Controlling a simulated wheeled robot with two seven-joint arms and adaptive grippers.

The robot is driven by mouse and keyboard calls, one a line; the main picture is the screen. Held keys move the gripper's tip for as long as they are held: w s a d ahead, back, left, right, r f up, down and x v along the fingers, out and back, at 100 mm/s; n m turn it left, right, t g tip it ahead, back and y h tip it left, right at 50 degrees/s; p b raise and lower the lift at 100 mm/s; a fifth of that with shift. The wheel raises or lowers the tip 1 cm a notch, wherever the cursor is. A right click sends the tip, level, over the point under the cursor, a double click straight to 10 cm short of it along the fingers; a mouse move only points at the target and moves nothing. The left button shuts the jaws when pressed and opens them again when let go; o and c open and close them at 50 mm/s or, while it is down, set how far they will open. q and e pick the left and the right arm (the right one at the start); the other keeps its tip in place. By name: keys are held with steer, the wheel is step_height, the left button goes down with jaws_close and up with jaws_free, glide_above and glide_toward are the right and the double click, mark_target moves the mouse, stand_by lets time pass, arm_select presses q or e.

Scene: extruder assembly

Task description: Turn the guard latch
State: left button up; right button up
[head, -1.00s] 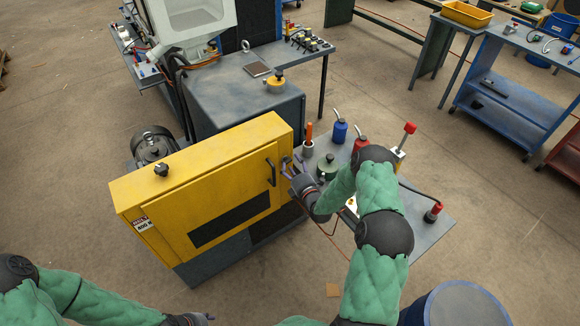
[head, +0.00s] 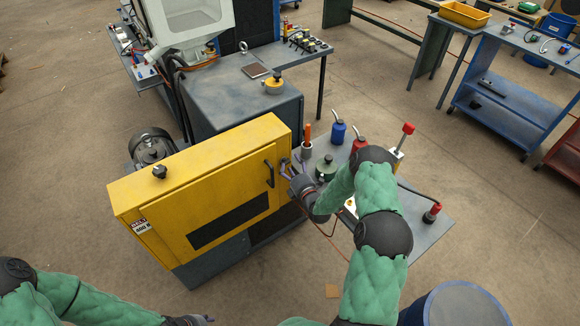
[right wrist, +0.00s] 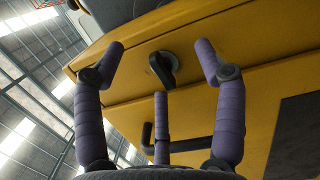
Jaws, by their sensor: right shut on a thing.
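The guard is a yellow cabinet (head: 190,165) with a dark window and a black bar handle (head: 270,173). The guard latch (right wrist: 163,67) is a small black knob on the yellow face in the right wrist view; I cannot make it out in the head view. My right gripper (head: 287,167) is at the right end of the guard, beside the handle. In the right wrist view its purple fingers (right wrist: 162,85) are placed around the latch, and it is shut on it. My left gripper (head: 203,320) is at the bottom edge, away from the guard; its fingers are unclear.
A motor (head: 152,147) stands behind the guard. A blue drum (head: 465,306) is at the bottom right.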

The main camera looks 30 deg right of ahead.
steer(key=shift+d+r, duration=0.2)
steer(key=shift+d, duration=0.05)
steer(key=shift+s, duration=0.3)
steer(key=shift+c, duration=0.6)
steer(key=shift+s+f, duration=0.2)
steer(key=shift+s, duration=0.3)
steer(key=c, duration=0.4)
steer(key=shift+s, duration=0.15)
steer(key=shift+c, duration=0.2)
steer(key=shift+a, duration=0.15)
steer(key=s, duration=0.5)
